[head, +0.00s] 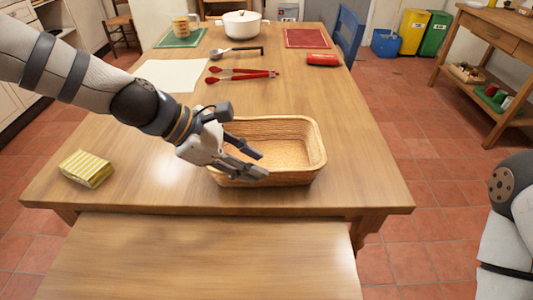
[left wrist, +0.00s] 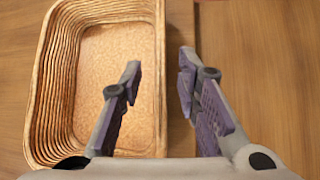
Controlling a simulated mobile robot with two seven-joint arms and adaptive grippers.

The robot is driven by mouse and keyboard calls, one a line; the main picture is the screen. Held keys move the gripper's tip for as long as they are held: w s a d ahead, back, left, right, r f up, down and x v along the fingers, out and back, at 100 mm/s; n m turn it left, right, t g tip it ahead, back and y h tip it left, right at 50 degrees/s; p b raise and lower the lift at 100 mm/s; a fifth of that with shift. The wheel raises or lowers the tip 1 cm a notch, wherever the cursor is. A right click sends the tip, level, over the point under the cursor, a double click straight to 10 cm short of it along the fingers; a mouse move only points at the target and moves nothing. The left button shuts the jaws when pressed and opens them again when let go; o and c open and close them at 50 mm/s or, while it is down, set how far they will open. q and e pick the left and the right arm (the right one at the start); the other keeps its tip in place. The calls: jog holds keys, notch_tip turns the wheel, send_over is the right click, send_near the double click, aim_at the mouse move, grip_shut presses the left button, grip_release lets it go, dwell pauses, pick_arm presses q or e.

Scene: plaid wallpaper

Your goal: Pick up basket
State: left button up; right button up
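A woven tan wicker basket (head: 308,172) sits upright near the front edge of the wooden table. In the left wrist view, the basket (left wrist: 48,95) fills the left half. The left gripper (left wrist: 158,72) is open there: one finger is over the basket's inside and the other is outside, with the basket's wall between them. Both fingers look apart from the wall. In the head view the arm hides the basket's left corner. My right gripper is not in view.
A yellow striped box (head: 86,169) lies left of the basket. Behind are red tongs (head: 240,74), a red case (head: 322,60), a ladle (head: 235,51), a white sheet (head: 170,76) and a white pot (head: 240,24). A bench (head: 200,262) stands in front. The table right of the basket is clear.

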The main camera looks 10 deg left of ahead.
pick_arm(q)
jog(key=x, duration=0.2)
jog(key=b+x, duration=0.1)
jog(key=x, duration=0.1)
jog(key=shift+f, duration=0.5)
jog(key=shift+w+d, duration=0.1)
jog(key=shift+d, duration=0.05)
jog(key=shift+r, duration=0.15)
grip_shut()
